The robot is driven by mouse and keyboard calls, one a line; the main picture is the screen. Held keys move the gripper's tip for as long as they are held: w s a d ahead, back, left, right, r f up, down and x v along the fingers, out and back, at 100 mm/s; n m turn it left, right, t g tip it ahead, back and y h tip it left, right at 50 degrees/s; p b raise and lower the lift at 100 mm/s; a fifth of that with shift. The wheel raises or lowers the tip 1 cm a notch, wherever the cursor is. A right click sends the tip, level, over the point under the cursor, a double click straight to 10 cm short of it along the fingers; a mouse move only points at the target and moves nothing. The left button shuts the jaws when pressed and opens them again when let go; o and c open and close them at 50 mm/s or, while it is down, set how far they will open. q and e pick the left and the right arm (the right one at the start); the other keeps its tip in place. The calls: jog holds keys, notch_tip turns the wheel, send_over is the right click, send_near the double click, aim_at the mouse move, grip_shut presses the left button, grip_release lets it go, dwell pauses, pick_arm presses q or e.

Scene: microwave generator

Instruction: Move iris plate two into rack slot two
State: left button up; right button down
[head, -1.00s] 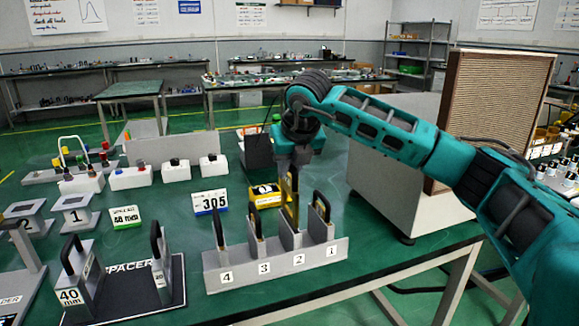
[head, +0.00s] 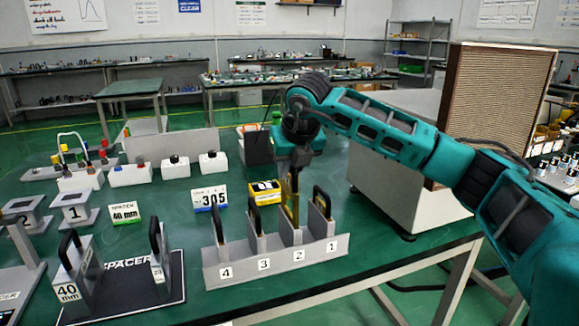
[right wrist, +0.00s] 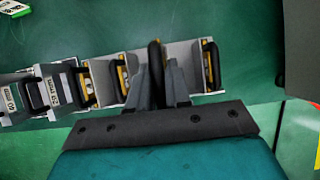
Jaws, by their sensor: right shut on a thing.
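The rack (head: 278,262) is a grey holder on the green table with slots labelled 4, 3, 2 and 1 from left to right. Iris plate two (head: 291,236) stands upright at the slot labelled 2. My right gripper (head: 294,178) is above it, fingers pointing down, shut on its handle. In the right wrist view the fingers (right wrist: 165,85) close around the dark handle (right wrist: 154,62). Plates with black handles stand at slots 4 (head: 219,232), 3 (head: 255,222) and 1 (head: 320,215). How deep plate two sits is hidden. My left gripper is not in view.
A spacer stand (head: 130,290) with plates marked 40 mm and 20 is left of the rack. A 305 display (head: 210,198) and a yellow box (head: 265,192) are behind it. A large grey box with a ribbed panel (head: 495,130) stands at the right.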

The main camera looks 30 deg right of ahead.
aim_at(290, 185)
jog(key=shift+f+b, duration=0.3)
jog(key=shift+f, duration=0.1)
jog(key=shift+f+b, duration=0.9)
jog(key=shift+f, duration=0.3)
jog(key=shift+f+b, duration=0.5)
jog(key=shift+f, duration=0.2)
jog(key=shift+f+b, duration=0.75)
jog(key=shift+f, duration=0.25)
jog(key=shift+f+b, duration=0.6)
jog(key=shift+f, duration=0.25)
jog(key=c, duration=1)
grip_release()
jog(key=shift+f, duration=0.1)
jog(key=p+v, duration=0.2)
jog(key=v, duration=1.1)
